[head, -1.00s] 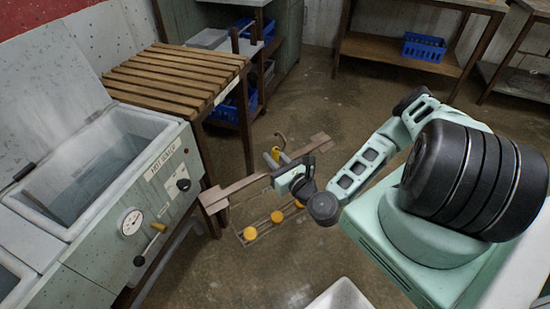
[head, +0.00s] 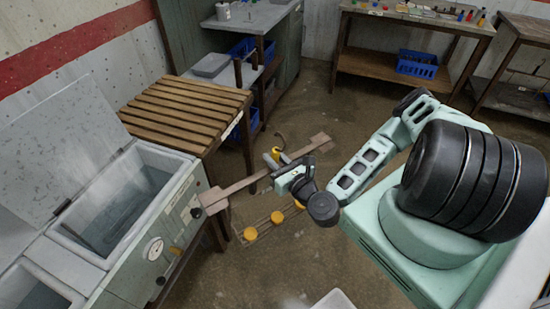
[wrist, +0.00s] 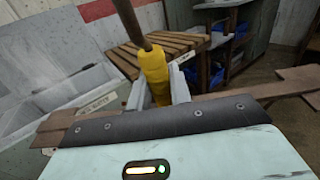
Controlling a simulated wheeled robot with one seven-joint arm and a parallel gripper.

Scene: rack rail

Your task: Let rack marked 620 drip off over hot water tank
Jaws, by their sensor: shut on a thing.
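My gripper (head: 273,163) is shut on the yellow grip of a rack. The yellow grip (wrist: 155,80) stands between the fingers in the wrist view, with a dark rod rising from it. The rack has a hook on top, a long brown crossbar (head: 236,187) and a lower frame with several yellow-orange round pieces (head: 277,217). It hangs over open floor, right of the hot water tank (head: 180,207). The crossbar's left end is near the tank's front. No number is readable on the rack. The tank is an open grey basin with its lid raised, a gauge and a knob.
A slatted wooden table (head: 185,112) stands just behind the tank. A second basin (head: 20,282) is at the lower left. A workbench (head: 415,22) with small items and a blue crate (head: 417,64) below is at the back. The middle floor is clear.

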